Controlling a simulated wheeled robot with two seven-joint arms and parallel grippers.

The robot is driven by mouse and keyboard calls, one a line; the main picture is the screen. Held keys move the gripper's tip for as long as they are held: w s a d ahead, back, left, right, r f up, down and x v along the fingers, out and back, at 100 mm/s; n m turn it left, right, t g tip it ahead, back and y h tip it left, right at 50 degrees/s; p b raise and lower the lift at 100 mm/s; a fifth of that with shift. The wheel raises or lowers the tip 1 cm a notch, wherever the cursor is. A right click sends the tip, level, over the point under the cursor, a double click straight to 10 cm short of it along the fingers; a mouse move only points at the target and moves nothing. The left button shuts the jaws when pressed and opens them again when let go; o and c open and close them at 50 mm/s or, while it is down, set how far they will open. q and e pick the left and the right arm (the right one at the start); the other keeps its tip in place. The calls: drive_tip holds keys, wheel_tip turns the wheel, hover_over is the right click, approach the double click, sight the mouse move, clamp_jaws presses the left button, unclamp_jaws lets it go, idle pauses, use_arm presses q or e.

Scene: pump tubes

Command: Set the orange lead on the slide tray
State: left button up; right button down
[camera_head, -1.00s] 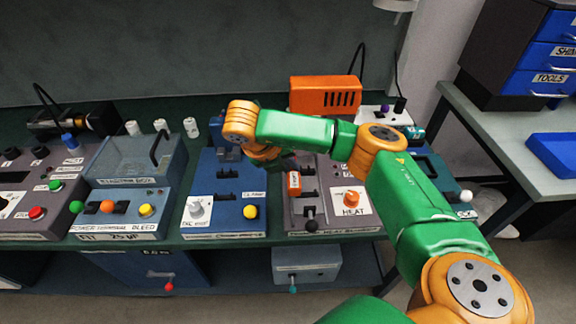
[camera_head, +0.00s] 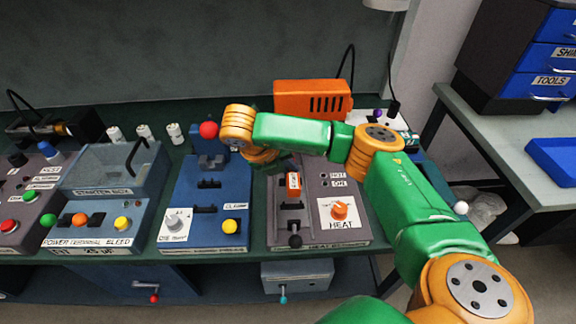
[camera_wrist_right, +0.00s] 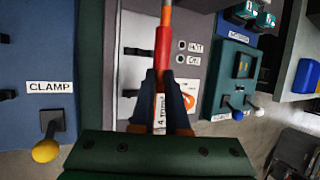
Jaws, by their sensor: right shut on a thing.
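The orange lead (camera_wrist_right: 163,50) shows in the right wrist view as a red-orange rod. It stands between the dark fingertips of my right gripper (camera_wrist_right: 162,92), which is shut on it, and a white label shows between the fingers. In the head view the lead (camera_head: 293,185) is a small orange piece with a white tag over the grey HEAT panel (camera_head: 325,235). My right gripper (camera_head: 285,167) is partly hidden by its own wrist. I cannot tell which part is the slide tray. Whether the lead touches the panel is unclear. My left gripper is not in view.
Left of the HEAT panel stands the blue CLAMP unit (camera_head: 190,200) with a yellow knob and a red ball (camera_head: 208,130). An orange box (camera_head: 312,98) stands behind. The black lever (camera_head: 295,240) and orange HEAT knob (camera_head: 340,208) are close to the lead.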

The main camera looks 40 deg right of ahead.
wheel_tip(320, 180, down, 3)
drive_tip(key=shift+a+r+b, duration=0.15)
drive_tip(key=shift+b, duration=0.85)
wheel_tip(320, 180, down, 3)
drive_tip(key=b, duration=0.3)
drive_tip(key=shift+f, duration=0.2)
drive_tip(key=c, duration=0.8)
unclamp_jaws()
drive_tip(key=shift+c, duration=0.2)
